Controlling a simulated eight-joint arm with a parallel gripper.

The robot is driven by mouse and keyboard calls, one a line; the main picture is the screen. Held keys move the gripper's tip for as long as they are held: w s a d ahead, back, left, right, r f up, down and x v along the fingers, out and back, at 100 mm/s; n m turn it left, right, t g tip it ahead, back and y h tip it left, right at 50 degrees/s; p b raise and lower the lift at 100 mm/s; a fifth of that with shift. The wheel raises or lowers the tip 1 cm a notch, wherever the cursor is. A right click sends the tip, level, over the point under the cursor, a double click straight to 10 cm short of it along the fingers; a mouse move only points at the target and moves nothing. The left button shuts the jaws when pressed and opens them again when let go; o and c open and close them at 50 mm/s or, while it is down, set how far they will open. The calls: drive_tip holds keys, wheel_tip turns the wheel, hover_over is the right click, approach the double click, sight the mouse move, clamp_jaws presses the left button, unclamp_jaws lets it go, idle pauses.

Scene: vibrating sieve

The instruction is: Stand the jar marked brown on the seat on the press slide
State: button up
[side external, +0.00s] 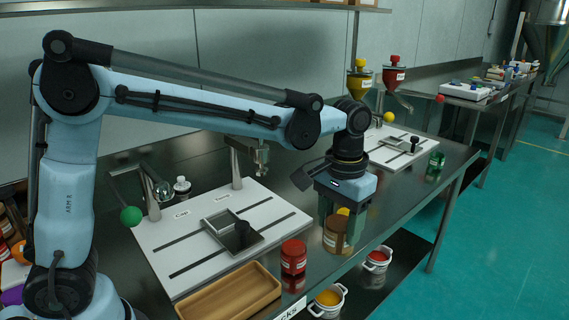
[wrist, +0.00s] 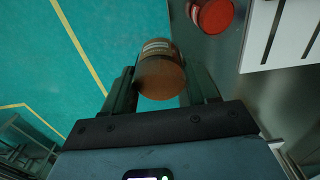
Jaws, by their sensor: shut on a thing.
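The brown jar (side external: 337,236) has a pale label and looks roughly upright. My gripper (side external: 341,222) is shut on it, with one finger on each side. In the wrist view the jar (wrist: 160,76) sits between the fingers (wrist: 160,90), seen against the teal floor. It is near the bench's front edge; its height above the bench is hard to tell. The frame appears to hold no jar.
A red jar (side external: 293,258) stands between the board and my gripper, beside a wooden tray (side external: 232,293). A metal post (side external: 236,165) rises behind the board. A second white board (side external: 405,139) and a green jar (side external: 436,161) are farther right. Pots (side external: 376,260) sit on the lower shelf.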

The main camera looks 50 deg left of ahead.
drive_tip(key=s+a+r+n, duration=0.25)
drive_tip(key=a+n, duration=0.25)
drive_tip(key=a, duration=0.7)
drive_tip(key=n, duration=0.4)
hover_over(223, 221)
wheel_tip(223, 221, down, 6)
drive_tip(key=shift+f, duration=2.2)
drive_tip(key=shift+f, duration=0.15)
drive_tip(key=o, duration=1.1)
drive_tip(key=shift+c, duration=0.2)
